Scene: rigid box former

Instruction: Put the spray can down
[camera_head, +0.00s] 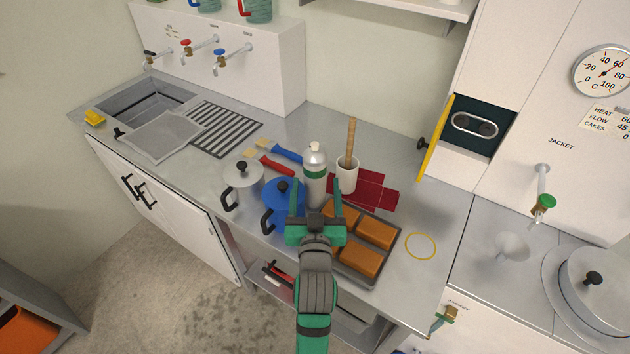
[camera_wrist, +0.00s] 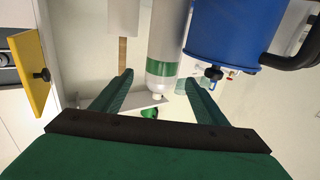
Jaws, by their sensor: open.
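The spray can (camera_head: 315,161), silver-grey with a green band and white nozzle, is upright between the blue pot and the white cup in the head view. It seems to stand on the counter, but its base is hidden. My gripper (camera_head: 316,197) is in front of it, with its green fingers spread to either side of the can. In the wrist view, which looks upside down, the can (camera_wrist: 168,40) shows between the open fingers (camera_wrist: 158,88). A gap shows on each side, and I see no finger touching it.
The blue pot (camera_head: 283,196) is close on the left, with a lidded grey pot (camera_head: 242,178) beyond. The white cup (camera_head: 347,174) with a wooden handle and a dark red cloth (camera_head: 377,194) are right. A tray of orange-brown blocks (camera_head: 388,254) lies near the front edge.

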